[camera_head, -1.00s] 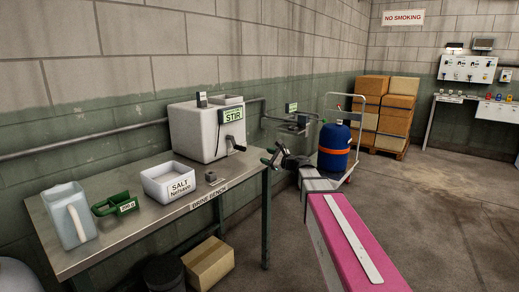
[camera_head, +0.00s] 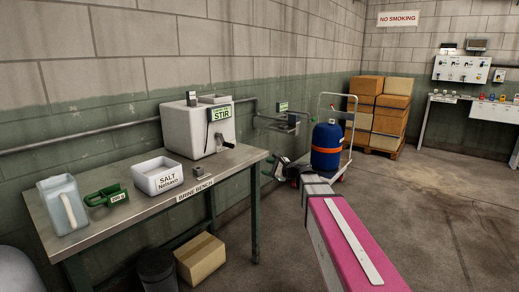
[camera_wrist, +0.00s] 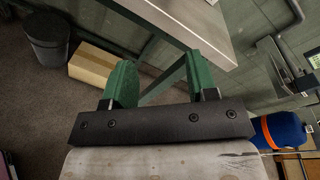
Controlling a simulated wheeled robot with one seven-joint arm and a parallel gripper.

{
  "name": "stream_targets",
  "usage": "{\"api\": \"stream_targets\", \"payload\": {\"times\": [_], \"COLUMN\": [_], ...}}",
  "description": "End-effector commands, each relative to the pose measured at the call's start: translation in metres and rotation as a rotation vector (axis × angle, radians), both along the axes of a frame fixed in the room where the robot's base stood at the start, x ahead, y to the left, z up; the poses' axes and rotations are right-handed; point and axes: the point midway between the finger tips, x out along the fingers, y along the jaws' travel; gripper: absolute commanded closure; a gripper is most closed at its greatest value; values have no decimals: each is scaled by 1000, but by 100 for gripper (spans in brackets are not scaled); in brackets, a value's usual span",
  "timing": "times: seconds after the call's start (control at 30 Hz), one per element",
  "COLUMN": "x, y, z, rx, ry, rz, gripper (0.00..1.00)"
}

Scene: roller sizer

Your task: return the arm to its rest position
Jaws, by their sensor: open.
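My arm reaches forward from the lower right in the head view, its pink link in front. My gripper (camera_head: 278,164) is at its far end, dark and small, just right of the brine bench (camera_head: 98,233) and in front of the blue drum. In the wrist view my gripper (camera_wrist: 160,88) shows two green fingers spread wide apart with nothing between them. Beyond the fingers are a table edge, a leg and the floor.
On the bench stand a jug (camera_head: 62,205), a green scoop (camera_head: 106,196), a salt tub (camera_head: 157,177) and a white STIR box (camera_head: 195,132). A blue drum (camera_head: 327,147) stands on a trolley. A cardboard box (camera_head: 201,258) and a dark bin (camera_head: 156,270) are under the bench. Floor at right is clear.

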Motion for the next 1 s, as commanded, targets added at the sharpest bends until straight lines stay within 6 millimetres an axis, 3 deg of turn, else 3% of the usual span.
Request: {"api": "stream_targets", "payload": {"times": [0.27, 0.47, 0.6, 0.73, 0.9, 1.0], "x": [-39, -89, -138, -183, -233, -252], "y": [-5, -21, -46, -77, -117, -135], "z": [-57, -122, -175, -215, -247, -256], "rx": [-286, -623, -911, -1154, -1391, -1473], "ry": [-57, -114, -151, -169, -172, -167], "rz": [99, 266, 461, 675, 952, 1072], "gripper": [47, 47, 47, 47, 47, 47]}}
